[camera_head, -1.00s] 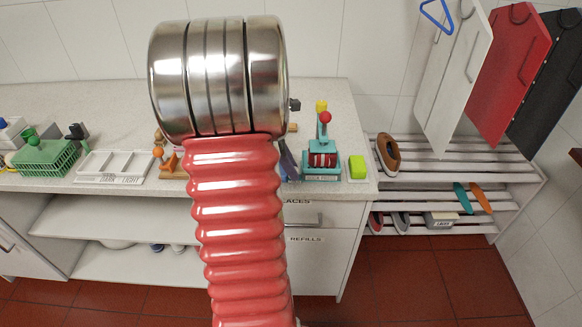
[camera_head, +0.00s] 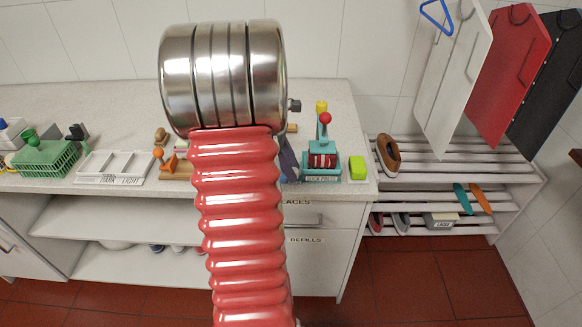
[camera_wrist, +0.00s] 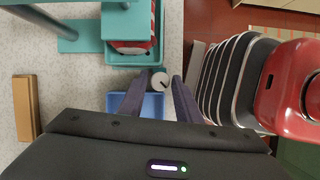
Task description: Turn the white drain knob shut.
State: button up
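The white drain knob (camera_wrist: 160,82), round with a dark pointer mark, shows in the wrist view beside the blue basin (camera_wrist: 153,104). My gripper (camera_wrist: 162,80) has its two dark fingers apart, one on each side of the knob in the picture. A narrow gap shows on the right side; I cannot tell whether a finger touches the knob. In the head view my arm hides the knob and basin; only part of a dark finger (camera_head: 288,160) shows beside the teal sock press.
The teal sock press (camera_head: 322,162) stands close by on the counter, with a yellow-green block (camera_head: 357,168) to its right. An orange-brown wooden item (camera_head: 172,163) and a white tray (camera_head: 115,168) lie to the left. The counter's front edge is near.

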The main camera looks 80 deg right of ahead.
jog(key=shift+r, duration=0.1)
jog(key=v, duration=1.3)
jog(key=shift+w+r, duration=0.2)
jog(key=shift+r, duration=0.05)
